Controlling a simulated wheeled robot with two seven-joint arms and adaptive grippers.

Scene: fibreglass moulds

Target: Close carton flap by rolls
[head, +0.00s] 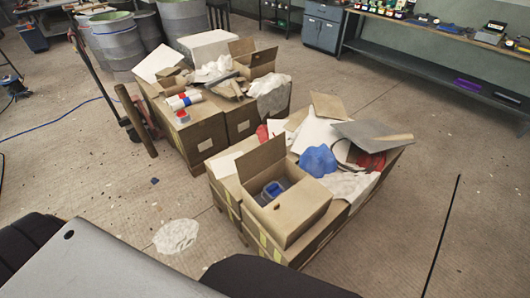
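Two open cartons stand on larger loaded boxes. The back carton (262,70) has its flaps (265,57) raised and sits right of some white, red and blue rolls (183,101) on the same stack; rubbish partly hides it. The front carton (296,215) has a raised back flap (262,158), and blue items (272,190) show inside it. It stands nearer me, on the right stack. Neither of my grippers is in view.
Loose scraps, a blue bag (318,160) and a grey panel (372,134) top the right stack. A crumpled white sheet (176,236) lies on the floor.

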